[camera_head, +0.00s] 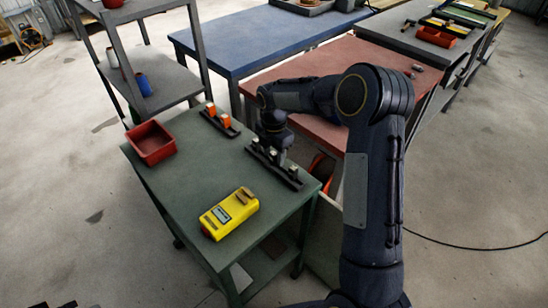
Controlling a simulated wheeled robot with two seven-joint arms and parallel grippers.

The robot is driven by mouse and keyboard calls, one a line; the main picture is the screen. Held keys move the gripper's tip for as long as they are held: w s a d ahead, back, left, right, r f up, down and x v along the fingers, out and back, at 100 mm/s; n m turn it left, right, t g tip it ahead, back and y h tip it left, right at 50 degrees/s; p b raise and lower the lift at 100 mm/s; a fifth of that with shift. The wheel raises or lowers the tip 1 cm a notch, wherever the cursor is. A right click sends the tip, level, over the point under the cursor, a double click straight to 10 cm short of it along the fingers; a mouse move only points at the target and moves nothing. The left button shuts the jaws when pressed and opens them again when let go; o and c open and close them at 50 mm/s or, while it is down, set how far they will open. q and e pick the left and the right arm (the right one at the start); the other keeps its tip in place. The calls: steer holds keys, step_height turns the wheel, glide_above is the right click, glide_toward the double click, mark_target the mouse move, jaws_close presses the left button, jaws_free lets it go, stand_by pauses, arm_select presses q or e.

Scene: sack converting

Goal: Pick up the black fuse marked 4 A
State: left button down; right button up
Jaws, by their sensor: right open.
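Two black fuse holders stand on the green table. The far holder (228,131) carries small orange-and-white pieces. The near holder (290,179) carries several small pale-topped pieces. Markings are too small to read, so I cannot tell which piece is the black 4 A fuse. My right gripper (273,152) is open and points down at the near holder, close to its pieces. The arm and wrist hide part of this spot, and I cannot see whether the fingers are around a piece. My left gripper does not show clearly.
On the green table (190,185) are a red bin (152,142) at the back left and a yellow meter (229,213) at the front. The table's middle is clear. A grey shelf (160,88), a blue table (260,38) and a red table (340,65) stand behind.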

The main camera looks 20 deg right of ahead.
steer(key=shift+f, duration=0.3)
jaws_close()
steer(key=shift+r, duration=0.1)
